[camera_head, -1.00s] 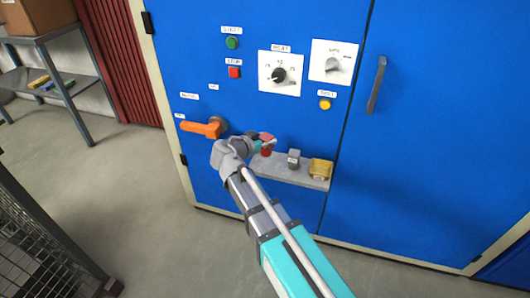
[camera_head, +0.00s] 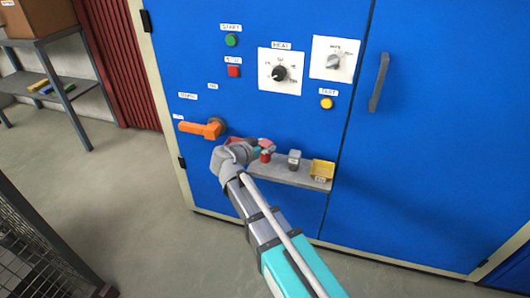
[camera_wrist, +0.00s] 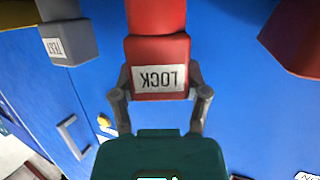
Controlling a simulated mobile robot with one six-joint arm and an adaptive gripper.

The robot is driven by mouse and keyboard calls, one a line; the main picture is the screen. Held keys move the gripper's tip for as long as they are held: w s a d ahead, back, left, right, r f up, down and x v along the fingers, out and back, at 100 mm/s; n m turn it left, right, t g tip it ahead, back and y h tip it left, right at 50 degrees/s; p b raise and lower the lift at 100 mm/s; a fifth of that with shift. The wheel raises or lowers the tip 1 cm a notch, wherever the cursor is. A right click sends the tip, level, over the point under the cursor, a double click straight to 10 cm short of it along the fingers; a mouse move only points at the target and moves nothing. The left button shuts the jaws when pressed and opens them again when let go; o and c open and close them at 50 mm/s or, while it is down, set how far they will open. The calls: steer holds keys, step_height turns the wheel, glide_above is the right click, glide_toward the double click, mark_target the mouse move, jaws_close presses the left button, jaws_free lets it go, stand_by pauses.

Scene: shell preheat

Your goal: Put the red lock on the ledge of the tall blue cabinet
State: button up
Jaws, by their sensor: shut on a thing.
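The red lock (camera_wrist: 159,66), a block with a white LOCK label, sits between the two fingers of my gripper (camera_wrist: 160,92) in the wrist view, and the fingers are shut on it. In the head view the red lock (camera_head: 265,156) shows at the left end of the grey ledge (camera_head: 285,174) on the blue cabinet (camera_head: 420,150), just past my gripper. I cannot tell whether its base touches the ledge. My wrist hides part of the ledge's left end.
A grey block (camera_head: 294,160), labelled TEST in the wrist view, and a yellow bin (camera_head: 322,170) stand on the ledge to the right. An orange handle (camera_head: 202,128) sticks out at the left. Another dark red thing (camera_wrist: 298,38) is at the wrist view's right edge.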

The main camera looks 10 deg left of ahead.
steer(key=shift+f, duration=0.55)
steer(key=shift+f+b, duration=0.15)
steer(key=shift+b, duration=0.25)
steer(key=o, duration=1.2)
steer(key=shift+r, duration=0.2)
steer(key=shift+s+r+p, duration=0.1)
steer(key=shift+p, duration=0.2)
steer(key=p+v, duration=0.3)
steer(key=v, duration=0.9)
